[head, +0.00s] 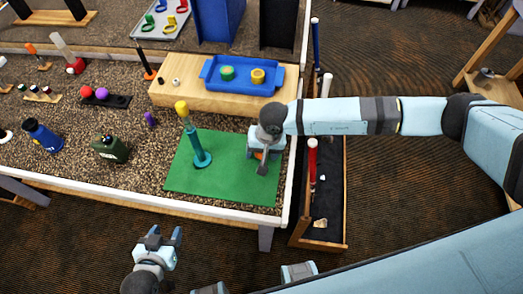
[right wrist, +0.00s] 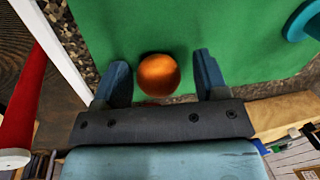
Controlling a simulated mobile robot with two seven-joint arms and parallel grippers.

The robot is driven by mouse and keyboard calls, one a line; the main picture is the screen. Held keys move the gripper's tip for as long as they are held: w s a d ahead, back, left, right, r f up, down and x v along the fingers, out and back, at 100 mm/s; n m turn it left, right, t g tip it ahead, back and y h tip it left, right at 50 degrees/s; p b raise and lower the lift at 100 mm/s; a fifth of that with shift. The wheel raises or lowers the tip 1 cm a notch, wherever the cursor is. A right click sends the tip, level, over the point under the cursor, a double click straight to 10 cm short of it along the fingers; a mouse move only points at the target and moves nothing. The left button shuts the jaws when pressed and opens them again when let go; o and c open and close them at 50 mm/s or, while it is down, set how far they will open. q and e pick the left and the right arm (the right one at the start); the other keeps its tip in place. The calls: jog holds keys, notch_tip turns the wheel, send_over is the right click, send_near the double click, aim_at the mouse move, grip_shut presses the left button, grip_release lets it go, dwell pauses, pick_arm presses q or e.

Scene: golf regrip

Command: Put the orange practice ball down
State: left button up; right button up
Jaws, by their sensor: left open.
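The orange practice ball (right wrist: 158,75) sits between the spread fingers of my right gripper (right wrist: 161,82) in the right wrist view. There is a clear gap on its right side and a narrow one on its left, so the gripper is open around it. The ball is over the green mat (head: 220,178), near the mat's right edge; whether it touches the mat is hard to tell. In the head view my right gripper (head: 261,158) mostly covers the ball, leaving a sliver of orange. My left gripper (head: 165,236) is open and empty, in front of the table's near edge.
A teal stand with a yellow top (head: 195,140) stands on the mat, left of my right gripper. A blue tray (head: 215,83) lies on a wooden board (head: 173,98) behind. A red-gripped club (head: 312,160) stands beside the table's right edge. A green canister (head: 110,149) is left of the mat.

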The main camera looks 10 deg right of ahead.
jog(key=shift+d+f, duration=0.1)
notch_tip(320, 180, up, 12)
jog(key=d+b, duration=0.2)
jog(key=shift+s, duration=0.25)
jog(key=shift+d, duration=0.1)
dwell(0.3)
